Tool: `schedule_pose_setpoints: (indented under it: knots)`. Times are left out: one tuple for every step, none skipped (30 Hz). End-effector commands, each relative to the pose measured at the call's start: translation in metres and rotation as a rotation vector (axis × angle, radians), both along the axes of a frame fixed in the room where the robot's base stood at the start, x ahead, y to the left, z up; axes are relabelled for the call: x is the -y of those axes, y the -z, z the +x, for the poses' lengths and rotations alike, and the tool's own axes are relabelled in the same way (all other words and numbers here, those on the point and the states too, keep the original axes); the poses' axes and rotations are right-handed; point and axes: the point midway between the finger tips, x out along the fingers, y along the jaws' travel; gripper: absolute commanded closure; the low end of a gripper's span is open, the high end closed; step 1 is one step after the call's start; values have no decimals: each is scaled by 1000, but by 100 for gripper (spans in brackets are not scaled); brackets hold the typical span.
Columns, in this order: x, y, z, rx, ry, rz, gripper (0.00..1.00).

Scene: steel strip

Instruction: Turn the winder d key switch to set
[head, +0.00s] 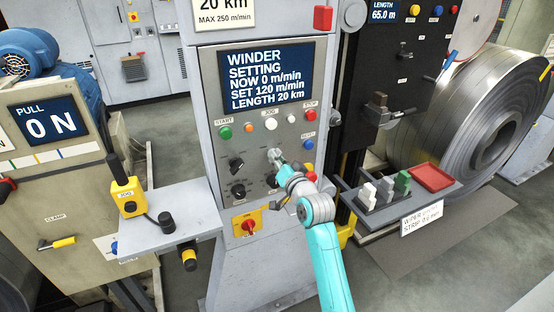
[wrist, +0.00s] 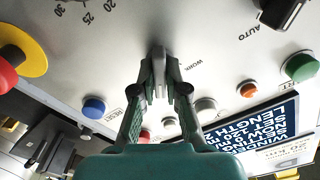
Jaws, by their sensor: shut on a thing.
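The winder panel (head: 268,140) stands in the middle of the head view, with its screen (head: 265,78) reading WINDER SETTING, NOW 0 m/min, SET 120 m/min, LENGTH 20 km. My gripper (head: 277,157) reaches up from the lower right to the panel's middle, below the white button (head: 271,124). In the wrist view my gripper (wrist: 158,88) is shut on the key switch at the panel face, beside the label WORK (wrist: 198,64). The fingertips hide most of the key, so I cannot tell its angle. Any set label is hidden or unreadable.
Around my gripper are a green start button (head: 225,132), a red button (head: 311,115), a blue button (head: 308,144) and black selector knobs (head: 237,163). A red-on-yellow switch (head: 248,226) sits lower. A shelf with a red tray (head: 433,177) stands to the right.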

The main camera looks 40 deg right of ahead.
Motion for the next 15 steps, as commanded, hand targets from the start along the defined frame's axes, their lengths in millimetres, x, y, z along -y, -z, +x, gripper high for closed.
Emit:
schedule_pose_setpoints:
  knots:
    - [0,1,0,6,0,28,100]
    - [0,1,0,11,0,46,100]
    - [0,1,0,17,0,66,100]
    - [0,1,0,21,0,80,100]
    - [0,1,0,24,0,93,100]
    - [0,1,0,29,0,109,100]
    - [0,1,0,32,0,119,100]
    - [0,1,0,35,0,129,100]
    - [0,1,0,38,0,140,100]
    - [0,1,0,40,0,147,100]
    - [0,1,0,42,0,154,100]
    - [0,1,0,44,0,161,100]
    - [0,1,0,45,0,165,100]
    - [0,1,0,46,0,169,100]
    - [0,1,0,47,0,172,100]
